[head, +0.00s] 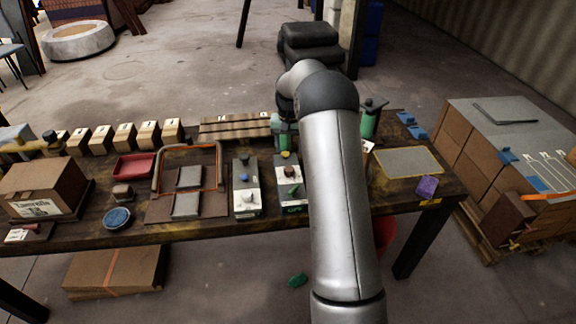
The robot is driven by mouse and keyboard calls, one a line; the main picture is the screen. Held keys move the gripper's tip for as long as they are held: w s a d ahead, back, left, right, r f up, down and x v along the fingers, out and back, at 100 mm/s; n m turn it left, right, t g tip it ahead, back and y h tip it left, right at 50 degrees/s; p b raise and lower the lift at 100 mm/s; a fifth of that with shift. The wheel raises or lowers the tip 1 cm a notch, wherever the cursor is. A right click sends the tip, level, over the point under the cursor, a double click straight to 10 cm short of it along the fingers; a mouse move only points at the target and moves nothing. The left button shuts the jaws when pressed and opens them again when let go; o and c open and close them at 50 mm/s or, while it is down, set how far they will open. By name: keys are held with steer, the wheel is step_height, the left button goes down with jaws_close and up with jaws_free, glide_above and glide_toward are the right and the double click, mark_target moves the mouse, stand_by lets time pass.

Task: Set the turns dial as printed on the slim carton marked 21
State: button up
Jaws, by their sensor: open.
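Two pale control boxes stand mid-bench. The left box (246,203) carries a blue knob (244,178) and a white knob (248,198). The right box (291,203) carries a yellow knob (286,155) and a green lever-like knob (293,190); my forearm is close on its right. I cannot read which is the turns dial. I cannot pick out a carton marked 21; the small labels are unreadable.
A brown carton (45,187), red tray (134,166), blue round dish (117,218) and several wooden blocks (124,136) occupy the bench's left. A green cylinder (369,122), grey mat (408,161) and purple block (427,187) are at right. Stacked cartons (487,151) stand beyond.

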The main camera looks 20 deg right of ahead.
mark_target(289, 169)
step_height(289, 169, down, 10)
steer(key=shift+r+p, duration=0.2)
steer(key=shift+p, duration=0.45)
steer(key=c, duration=1)
